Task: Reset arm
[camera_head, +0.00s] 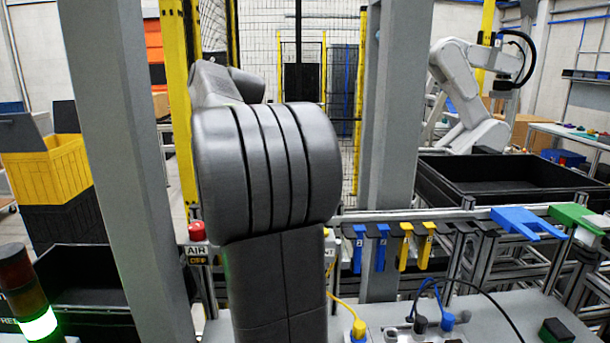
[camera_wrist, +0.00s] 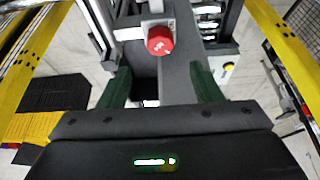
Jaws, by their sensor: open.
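My gripper (camera_wrist: 162,88) shows in the wrist view, with its two dark green fingers set wide apart and nothing between them that I can see it holding. A red round button (camera_wrist: 160,41) on a pale bracket lies beyond the fingers. In the head view my dark grey arm stands folded upright in the middle and hides much of what is behind it. My gripper does not show in the head view.
Grey posts (camera_head: 396,130) stand on both sides of my arm. Blue and yellow fixtures (camera_head: 404,247) hang on a rail at right, near a blue fixture (camera_head: 527,223) and a green one (camera_head: 575,215). A black crate (camera_head: 500,195) and white robot arm (camera_head: 460,90) stand behind.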

